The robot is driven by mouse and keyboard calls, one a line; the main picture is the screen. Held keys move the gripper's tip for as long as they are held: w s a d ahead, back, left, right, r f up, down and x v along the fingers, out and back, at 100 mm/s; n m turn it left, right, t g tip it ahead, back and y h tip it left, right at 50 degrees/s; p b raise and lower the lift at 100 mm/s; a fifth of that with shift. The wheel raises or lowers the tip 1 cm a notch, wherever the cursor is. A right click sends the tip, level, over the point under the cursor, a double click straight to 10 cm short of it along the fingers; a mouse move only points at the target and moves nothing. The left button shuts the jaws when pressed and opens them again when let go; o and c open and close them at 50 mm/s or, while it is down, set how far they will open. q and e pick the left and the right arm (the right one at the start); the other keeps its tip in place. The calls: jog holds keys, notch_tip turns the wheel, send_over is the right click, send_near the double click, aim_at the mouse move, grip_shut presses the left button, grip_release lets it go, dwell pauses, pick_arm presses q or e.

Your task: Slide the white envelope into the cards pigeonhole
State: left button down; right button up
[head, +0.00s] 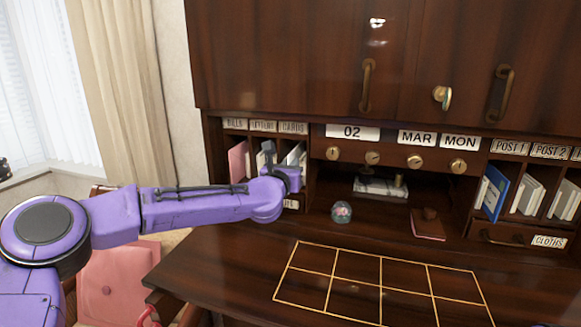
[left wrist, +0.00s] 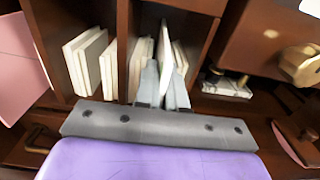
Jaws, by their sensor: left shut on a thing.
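The cards pigeonhole (head: 293,128) is the right one of three labelled slots at the desk's left, under the CARDS label. My left gripper (head: 291,172) is at its mouth. In the left wrist view, the fingers (left wrist: 164,86) are shut on the white envelope (left wrist: 165,48), which stands nearly upright between them. Its far part is inside the cards pigeonhole, to the right of other pale envelopes (left wrist: 140,65) in the same slot. The fingers hide the envelope's lower part. My right gripper is not in view.
The letters pigeonhole beside it holds several pale envelopes (left wrist: 87,62). A pink item (head: 238,160) stands in the bills slot. The gold-lined desk area (head: 380,285) is clear.

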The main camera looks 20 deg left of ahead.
pick_arm(q)
jog(key=c, duration=1.1)
grip_release()
jog(key=shift+c, duration=0.2)
jog(key=shift+s+f, duration=0.1)
jog(key=shift+s, duration=0.25)
jog(key=s+b, duration=0.4)
jog(key=s, duration=0.5)
jog(key=shift+s+a, duration=0.15)
jog(key=shift+s, duration=0.25)
